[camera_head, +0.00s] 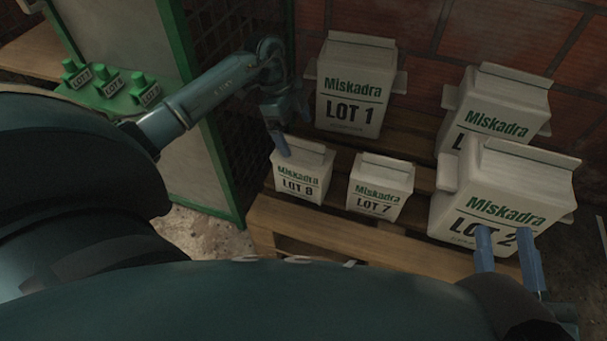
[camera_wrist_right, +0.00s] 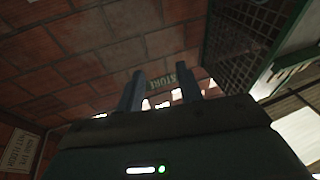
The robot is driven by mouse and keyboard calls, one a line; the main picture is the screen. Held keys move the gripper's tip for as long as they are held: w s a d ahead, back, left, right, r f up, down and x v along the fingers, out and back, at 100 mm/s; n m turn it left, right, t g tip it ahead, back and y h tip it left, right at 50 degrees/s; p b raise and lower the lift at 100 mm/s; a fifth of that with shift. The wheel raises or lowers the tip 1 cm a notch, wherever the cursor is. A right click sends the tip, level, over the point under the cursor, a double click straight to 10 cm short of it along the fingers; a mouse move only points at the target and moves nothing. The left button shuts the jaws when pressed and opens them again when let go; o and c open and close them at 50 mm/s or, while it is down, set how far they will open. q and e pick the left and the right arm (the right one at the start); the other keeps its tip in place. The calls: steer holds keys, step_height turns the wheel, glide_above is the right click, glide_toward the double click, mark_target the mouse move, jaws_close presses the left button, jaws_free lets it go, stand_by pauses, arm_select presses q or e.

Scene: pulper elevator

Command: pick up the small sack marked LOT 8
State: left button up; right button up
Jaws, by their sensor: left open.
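The small white sack marked LOT 8 (camera_head: 303,175) stands upright on a wooden pallet (camera_head: 350,245), at its left front. My left gripper (camera_head: 288,136) is open above the sack's top left edge. One blue finger points down by that edge; I cannot tell whether it touches. The other finger is hard to make out. My right gripper (camera_head: 509,255) is open and empty in front of the large LOT 2 sack (camera_head: 505,190). Its two fingers stand apart, and they also show apart in the right wrist view (camera_wrist_right: 160,88).
A small LOT 7 sack (camera_head: 380,188) stands right of LOT 8. A large LOT 1 sack (camera_head: 352,85) stands behind, and another large sack (camera_head: 495,105) is partly hidden behind LOT 2. A green-framed cabinet (camera_head: 190,110) and green LOT buttons (camera_head: 110,85) are left.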

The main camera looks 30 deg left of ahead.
mark_target(303, 148)
arm_select(q)
steer(key=b+x, duration=0.1)
steer(key=x, duration=0.2)
steer(key=shift+f, duration=0.3)
steer(key=b+x, duration=0.3)
steer(key=x, duration=0.1)
steer(key=shift+w+f, duration=0.1)
steer(key=shift+w, duration=0.25)
steer(key=shift+d+f, duration=0.1)
steer(key=shift+f, duration=0.1)
arm_select(e)
steer(key=r+n+y, duration=0.1)
steer(key=r+n+t+y, duration=0.1)
steer(key=r+n+y, duration=0.1)
steer(key=w+r+n+t+y, duration=0.1)
steer(key=r, duration=0.1)
steer(key=shift+w+d+r+y, duration=0.1)
steer(key=shift+d+r+y, duration=0.05)
steer(key=shift+d+y, duration=0.15)
arm_select(q)
steer(key=shift+f, duration=0.2)
arm_select(e)
steer(key=shift+r, duration=0.3)
arm_select(q)
steer(key=shift+c, duration=0.2)
steer(key=c, duration=2)
